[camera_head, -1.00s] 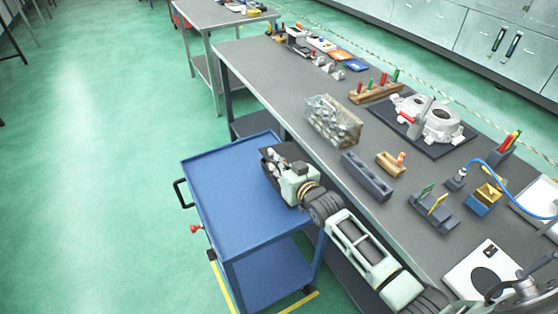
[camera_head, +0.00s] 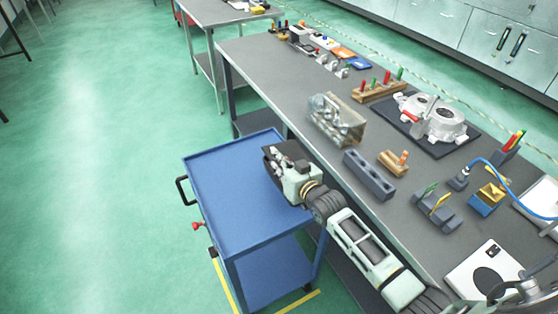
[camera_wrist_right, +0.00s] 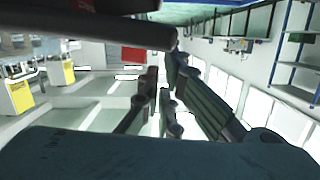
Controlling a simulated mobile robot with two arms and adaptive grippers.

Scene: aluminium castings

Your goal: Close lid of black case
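My right arm reaches in from the lower right. Its gripper (camera_head: 281,160) is over the far right corner of the blue cart (camera_head: 225,200), beside the bench edge. Dark and grey shapes crowd together there. I cannot separate a black case or its lid from the gripper in the head view. In the right wrist view the dark fingers of the right gripper (camera_wrist_right: 162,88) point away from the camera, and nothing is clearly seen between them. Whether they are open or shut is unclear. My left gripper is not in view.
The cart's top is bare at the left and front.

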